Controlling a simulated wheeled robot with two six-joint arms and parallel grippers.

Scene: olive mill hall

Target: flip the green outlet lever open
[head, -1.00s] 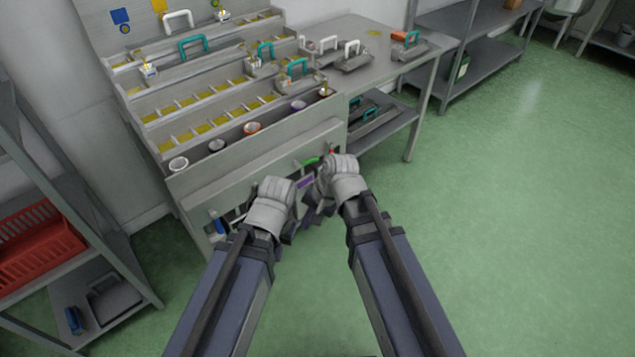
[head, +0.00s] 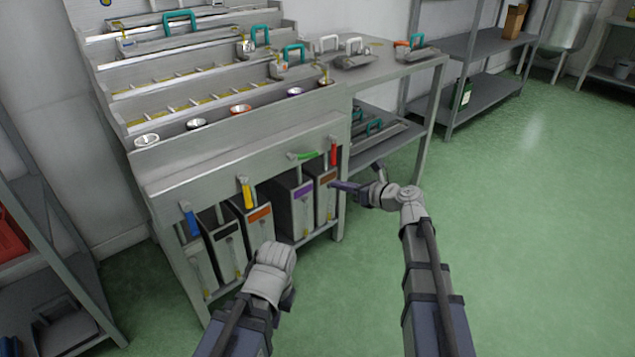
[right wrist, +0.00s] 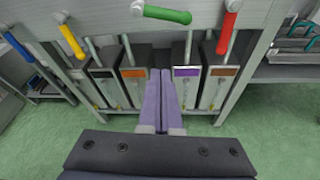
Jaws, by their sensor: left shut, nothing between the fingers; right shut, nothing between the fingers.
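The green outlet lever (head: 308,155) is on the front of the stepped metal unit, between the yellow and red levers. Its handle lies nearly level, pointing sideways; the right wrist view shows it at the top (right wrist: 167,15). My right gripper (head: 336,185) is shut and empty, below and to the right of the green lever in the head view, apart from it. Its closed fingers (right wrist: 160,74) point at the unit's front in the right wrist view. My left gripper (head: 284,300) is lower and further left, away from the levers; its fingers are mostly hidden behind the hand.
Blue (head: 191,223), yellow (head: 247,195) and red (head: 333,153) levers hang downward beside it. Several grey canisters with coloured labels stand below, including a purple-labelled one (head: 301,215). A side table (head: 385,68) adjoins on the right. Green floor (head: 520,240) is clear to the right.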

